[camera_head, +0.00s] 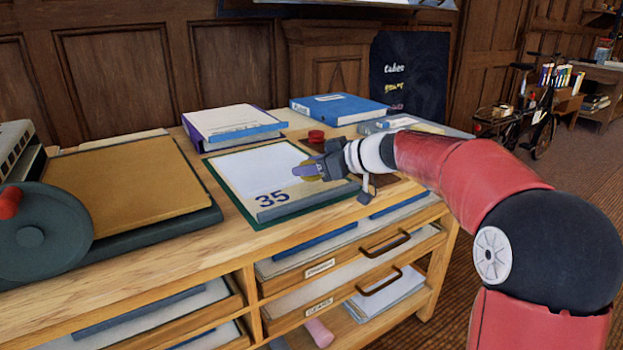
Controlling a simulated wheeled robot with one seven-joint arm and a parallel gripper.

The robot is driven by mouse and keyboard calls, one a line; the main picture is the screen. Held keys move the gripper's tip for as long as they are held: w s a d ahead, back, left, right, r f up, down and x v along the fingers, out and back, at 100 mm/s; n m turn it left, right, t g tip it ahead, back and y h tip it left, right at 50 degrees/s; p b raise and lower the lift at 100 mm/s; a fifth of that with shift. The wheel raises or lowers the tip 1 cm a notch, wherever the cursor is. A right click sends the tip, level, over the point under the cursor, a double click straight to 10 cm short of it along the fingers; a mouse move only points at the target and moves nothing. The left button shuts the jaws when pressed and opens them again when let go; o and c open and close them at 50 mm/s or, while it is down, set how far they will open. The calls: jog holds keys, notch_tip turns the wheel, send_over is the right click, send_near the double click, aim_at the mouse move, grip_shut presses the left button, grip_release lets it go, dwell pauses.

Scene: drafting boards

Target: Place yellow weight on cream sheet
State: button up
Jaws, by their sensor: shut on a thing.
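The sheet lies on a green-edged board marked 35 on the wooden cabinet top. I cannot tell whether the weight touches the sheet.
A red round weight (316,136) stands just behind my gripper. Blue binders (338,107) and a white-purple one (232,125) lie behind the board. A tan board (130,182) and a grey handwheel (40,235) are at left.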

aim_at(311, 178)
jog(key=shift+f, duration=1.5)
jog(key=shift+f, duration=0.15)
jog(key=o, duration=1.5)
jog(key=shift+c, duration=0.2)
